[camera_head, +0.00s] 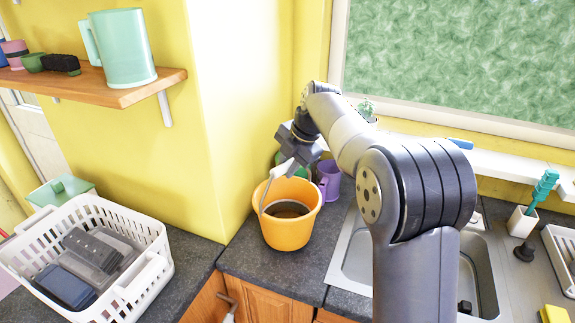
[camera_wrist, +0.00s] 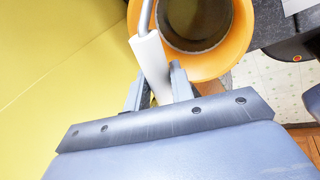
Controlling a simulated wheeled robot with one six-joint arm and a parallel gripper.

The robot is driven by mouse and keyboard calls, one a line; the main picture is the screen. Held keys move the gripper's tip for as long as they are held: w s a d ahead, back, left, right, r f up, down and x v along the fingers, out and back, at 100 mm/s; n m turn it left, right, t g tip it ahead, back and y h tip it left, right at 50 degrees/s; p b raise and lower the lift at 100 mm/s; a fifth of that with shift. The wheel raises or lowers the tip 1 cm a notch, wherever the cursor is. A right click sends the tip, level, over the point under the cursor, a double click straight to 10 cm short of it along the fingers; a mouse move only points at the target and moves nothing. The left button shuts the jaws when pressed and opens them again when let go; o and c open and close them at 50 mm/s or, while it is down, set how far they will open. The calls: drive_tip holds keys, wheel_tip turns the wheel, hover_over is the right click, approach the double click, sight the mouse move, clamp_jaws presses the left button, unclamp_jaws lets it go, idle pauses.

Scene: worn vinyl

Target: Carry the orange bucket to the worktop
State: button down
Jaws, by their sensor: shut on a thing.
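The orange bucket (camera_head: 288,232) is upright at the corner of the dark grey worktop (camera_head: 243,262), left of the sink. Its inside looks dark. My gripper (camera_head: 290,158) is above its rim, shut on the white grip of its wire handle, which stands up. The wrist view shows the fingers (camera_wrist: 157,84) on either side of the white grip (camera_wrist: 150,58), with the bucket (camera_wrist: 243,38) beyond. I cannot tell whether the bucket's bottom touches the worktop.
A purple mug (camera_head: 329,180) stands close behind the bucket, with something green beside it. A white basket (camera_head: 150,275) of dark items stands at left. The sink (camera_head: 350,255) is at right. A wooden shelf (camera_head: 120,94) with a mint jug (camera_head: 125,48) hangs upper left.

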drive_tip(key=shift+f+b, duration=0.5)
drive_tip(key=shift+f, duration=0.05)
idle(1.1)
drive_tip(key=c, duration=1.1)
unclamp_jaws()
drive_tip(key=shift+c, duration=0.2)
drive_tip(key=shift+f, duration=0.25)
drive_tip(key=shift+r, duration=0.25)
drive_tip(key=p+v, duration=0.4)
drive_tip(key=v, duration=0.4)
idle(0.3)
